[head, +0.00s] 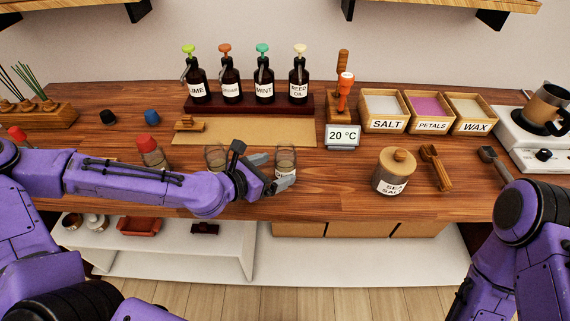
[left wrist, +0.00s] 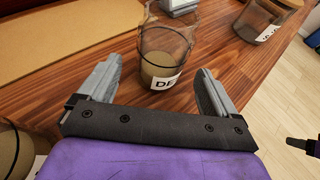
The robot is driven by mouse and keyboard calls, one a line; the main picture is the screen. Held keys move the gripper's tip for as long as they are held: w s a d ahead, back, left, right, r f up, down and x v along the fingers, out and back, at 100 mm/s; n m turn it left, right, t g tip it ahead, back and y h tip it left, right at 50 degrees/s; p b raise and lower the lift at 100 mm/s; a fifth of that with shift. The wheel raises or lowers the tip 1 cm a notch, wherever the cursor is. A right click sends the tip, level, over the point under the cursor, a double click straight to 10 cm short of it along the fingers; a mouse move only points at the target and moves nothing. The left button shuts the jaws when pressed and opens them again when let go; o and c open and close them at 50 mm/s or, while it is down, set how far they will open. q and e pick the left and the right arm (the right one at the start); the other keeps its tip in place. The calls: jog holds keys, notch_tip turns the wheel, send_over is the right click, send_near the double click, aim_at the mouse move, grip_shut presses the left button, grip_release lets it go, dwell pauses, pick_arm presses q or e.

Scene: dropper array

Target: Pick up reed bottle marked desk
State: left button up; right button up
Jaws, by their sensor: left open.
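The reed bottle marked "DE…" (left wrist: 165,45) is a clear glass with a tan bottom and a white label, partly cut off from sight. In the left wrist view it stands upright ahead of my left gripper (left wrist: 160,72), its base between the open fingertips with space on both sides. In the head view the same bottle (head: 286,157) stands near the table's front edge, its lower part behind my left gripper (head: 277,181). A second glass bottle (head: 215,155) stands to its left, partly hidden by my arm. My right gripper is out of view.
A sea salt jar (head: 394,172) stands to the right. Behind are a tan mat (head: 245,130), a temperature display (head: 343,137) and a rack (head: 245,106) of dropper bottles. A red-capped bottle (head: 151,153) stands left. Table between bottle and jar is clear.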

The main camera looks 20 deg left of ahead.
aim_at(277, 168)
pick_arm(q)
jog(key=x, duration=0.3)
jog(key=shift+w+d+f, duration=0.1)
jog(key=shift+w, duration=0.1)
jog(key=shift+s, duration=0.1)
jog(key=c, duration=1.2)
